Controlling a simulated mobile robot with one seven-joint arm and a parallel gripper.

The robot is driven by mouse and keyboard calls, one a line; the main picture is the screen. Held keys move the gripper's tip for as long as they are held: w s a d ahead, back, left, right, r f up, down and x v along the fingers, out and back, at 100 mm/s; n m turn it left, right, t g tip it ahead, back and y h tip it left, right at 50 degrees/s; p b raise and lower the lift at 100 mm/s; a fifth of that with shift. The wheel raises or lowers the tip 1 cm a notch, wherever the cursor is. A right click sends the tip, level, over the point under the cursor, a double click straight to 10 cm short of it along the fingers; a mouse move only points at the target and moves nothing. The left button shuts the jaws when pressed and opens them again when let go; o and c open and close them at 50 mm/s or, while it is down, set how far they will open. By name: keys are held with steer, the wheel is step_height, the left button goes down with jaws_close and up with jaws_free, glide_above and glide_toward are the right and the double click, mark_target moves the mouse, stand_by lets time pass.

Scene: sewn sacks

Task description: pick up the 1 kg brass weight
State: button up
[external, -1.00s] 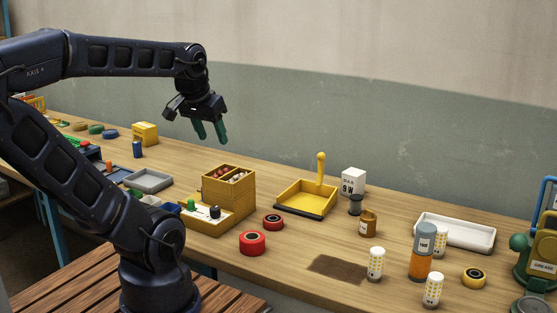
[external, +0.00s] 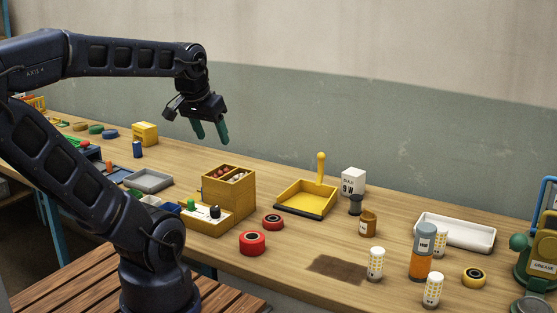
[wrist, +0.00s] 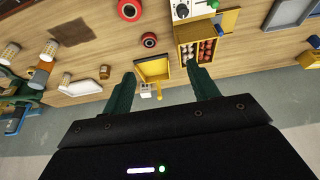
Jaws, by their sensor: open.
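My gripper (external: 211,131) is open and empty, with its green fingers hanging high above the back of the workbench. In the wrist view the two fingers of my gripper (wrist: 162,82) stand wide apart. No object is clearly readable as the 1 kg brass weight. A small brown-gold cylinder with a pale label (external: 367,223) stands upright on the bench, right of the yellow dustpan; it also shows in the wrist view (wrist: 104,72). Its label is too small to read. My gripper is well to its left and not touching it.
The yellow dustpan (external: 303,207), a yellow box (external: 238,197) and a white 9 W box (external: 353,181) stand on the bench (external: 300,270). Red rolls (external: 252,243), an orange-grey canister (external: 422,260) and a white tray (external: 481,238) stand around. A dark patch (external: 338,268) marks the front.

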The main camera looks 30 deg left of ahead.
steer(key=shift+o, duration=0.8)
steer(key=m+h, duration=0.5)
steer(key=m, duration=0.4)
glide_above(366, 216)
steer(key=s+a, duration=0.4)
step_height(366, 216, down, 20)
steer(key=shift+x, duration=5.75)
steer(key=shift+f, duration=0.1)
steer(key=shift+c, duration=0.4)
